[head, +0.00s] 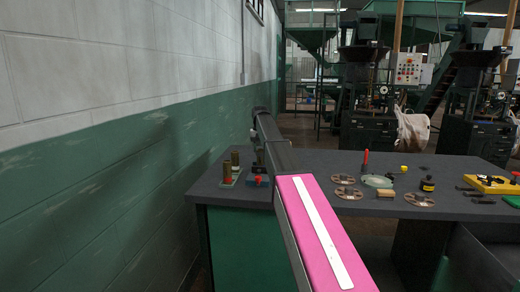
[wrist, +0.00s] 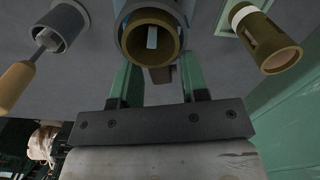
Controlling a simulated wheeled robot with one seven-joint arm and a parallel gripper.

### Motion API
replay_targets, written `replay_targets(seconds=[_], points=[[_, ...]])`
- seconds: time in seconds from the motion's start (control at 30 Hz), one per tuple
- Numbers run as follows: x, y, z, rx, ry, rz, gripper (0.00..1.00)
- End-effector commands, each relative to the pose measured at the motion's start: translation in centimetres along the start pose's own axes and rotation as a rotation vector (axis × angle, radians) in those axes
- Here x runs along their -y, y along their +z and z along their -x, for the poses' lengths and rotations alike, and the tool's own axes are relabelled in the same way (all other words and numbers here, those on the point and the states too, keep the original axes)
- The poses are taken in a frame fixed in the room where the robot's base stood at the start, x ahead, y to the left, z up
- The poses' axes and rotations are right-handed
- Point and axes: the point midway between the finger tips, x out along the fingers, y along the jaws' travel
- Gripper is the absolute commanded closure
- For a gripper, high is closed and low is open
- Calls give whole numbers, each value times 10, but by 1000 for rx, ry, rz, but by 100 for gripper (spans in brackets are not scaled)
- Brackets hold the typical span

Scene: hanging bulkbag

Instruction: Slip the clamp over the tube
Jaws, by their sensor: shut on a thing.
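In the wrist view, the green fingers of my gripper (wrist: 160,84) close from both sides on a small brownish-grey piece, which I take as part of the clamp (wrist: 160,75). Dark grey parts show on both sides of a brass-coloured tube (wrist: 134,45), seen nearly end-on just beyond the fingertips. Whether the clamp is around this tube or only beside it, I cannot tell. A second brass tube (wrist: 276,52) with a white band stands to the right on a green plate. In the head view, my arm hides most of the gripper and clamp; brown tubes (head: 227,171) stand left of it.
A wall (head: 130,150) runs along the left.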

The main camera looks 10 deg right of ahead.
Motion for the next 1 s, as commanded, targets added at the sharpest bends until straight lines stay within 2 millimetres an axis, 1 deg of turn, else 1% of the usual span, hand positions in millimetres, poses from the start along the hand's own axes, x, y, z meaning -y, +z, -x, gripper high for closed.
replay_targets(seconds=[0.07,0.1,0.17,0.2,0.47,0.57,0.67,0.77,1.0], points=[[0,0,0,0,0,0,83],[0,0,0,0,0,0,56],[0,0,0,0,0,0,36],[0,0,0,0,0,0,30],[0,0,1,0,0,0,30],[0,0,5,-1,0,0,30],[0,-1,18,-2,0,0,30],[0,-1,35,-2,0,0,30],[0,-1,80,-2,0,0,30]])
